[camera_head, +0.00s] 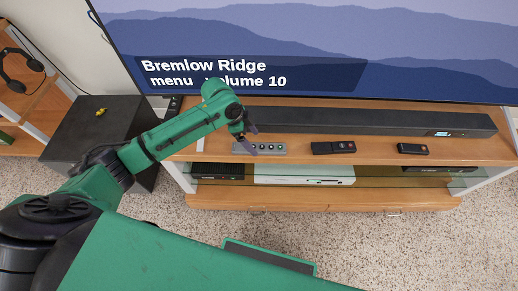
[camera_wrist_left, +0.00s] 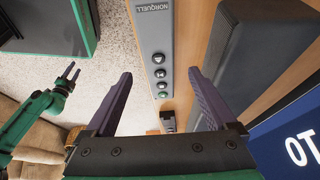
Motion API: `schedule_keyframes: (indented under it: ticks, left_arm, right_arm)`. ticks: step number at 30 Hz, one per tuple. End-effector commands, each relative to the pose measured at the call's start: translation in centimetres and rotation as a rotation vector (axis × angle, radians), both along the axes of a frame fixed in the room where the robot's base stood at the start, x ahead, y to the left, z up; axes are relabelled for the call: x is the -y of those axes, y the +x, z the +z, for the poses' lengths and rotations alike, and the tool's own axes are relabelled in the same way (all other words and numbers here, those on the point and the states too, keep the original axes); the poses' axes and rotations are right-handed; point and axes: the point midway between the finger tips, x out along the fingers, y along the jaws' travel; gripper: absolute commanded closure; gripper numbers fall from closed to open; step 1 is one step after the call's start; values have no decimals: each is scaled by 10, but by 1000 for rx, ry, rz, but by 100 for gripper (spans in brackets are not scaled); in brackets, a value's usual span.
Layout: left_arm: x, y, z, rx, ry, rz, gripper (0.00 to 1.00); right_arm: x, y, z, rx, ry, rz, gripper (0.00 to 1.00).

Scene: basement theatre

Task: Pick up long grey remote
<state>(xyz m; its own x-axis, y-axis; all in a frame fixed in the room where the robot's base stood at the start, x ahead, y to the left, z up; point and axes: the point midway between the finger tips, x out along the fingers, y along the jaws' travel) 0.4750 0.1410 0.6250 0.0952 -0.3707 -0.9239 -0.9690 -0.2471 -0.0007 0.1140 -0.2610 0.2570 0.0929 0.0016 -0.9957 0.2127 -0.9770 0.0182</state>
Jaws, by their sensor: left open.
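The long grey remote (camera_head: 259,149) lies near the front edge of the wooden TV stand in the head view, with a row of round buttons. In the left wrist view the remote (camera_wrist_left: 153,38) runs down the picture, with its "NORQUELL" label at the top. My left gripper (camera_head: 249,140) is open above the remote. In the left wrist view its purple fingers (camera_wrist_left: 160,73) are on either side of the remote, with gaps and nothing held. My right gripper (camera_wrist_left: 73,68) shows small at the left of that view, its fingers apart and empty.
Dark remotes (camera_head: 333,147) and (camera_head: 412,149) lie to the right on the stand. A long soundbar (camera_head: 370,122) is behind them, below the TV (camera_head: 330,45). A black box (camera_head: 85,145) with a small yellow item (camera_head: 101,112) stands left.

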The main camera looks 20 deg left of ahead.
Motion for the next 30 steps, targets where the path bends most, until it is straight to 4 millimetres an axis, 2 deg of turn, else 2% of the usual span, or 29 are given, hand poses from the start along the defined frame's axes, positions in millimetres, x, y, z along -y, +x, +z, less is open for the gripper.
schedule_keyframes:
  ticks: [1, 4, 11, 12, 14, 18, 19, 26, 30]
  left_arm:
    - [3, -1, -13, -4, -1, -2, 10]
    - [9, 1, -28, -2, 0, -1, 10]
    - [11, 2, -32, 1, 1, -1, 10]
    - [11, 2, -31, 1, 1, -1, 18]
    - [11, 2, -31, 1, 1, -1, 41]
    - [10, 2, -31, 1, 1, -1, 94]
    - [10, 2, -31, 0, 1, -1, 100]
    - [10, 2, -30, 1, 0, -1, 100]
    - [10, 2, -21, 1, 0, -1, 100]
  right_arm:
    - [0, 0, -4, 0, 0, 0, 50]
    - [0, 0, -7, 0, 1, 1, 50]
    - [-2, 0, -6, 0, 2, 1, 50]
    - [-2, 0, -6, -1, 3, 1, 50]
    - [-2, 0, -6, -1, 3, 1, 50]
    - [-3, 0, -6, -1, 4, 0, 50]
    - [-3, 0, -6, -1, 4, 0, 50]
    - [-3, 0, -6, -1, 4, 0, 50]
    - [-3, 0, -4, -1, 4, 0, 50]
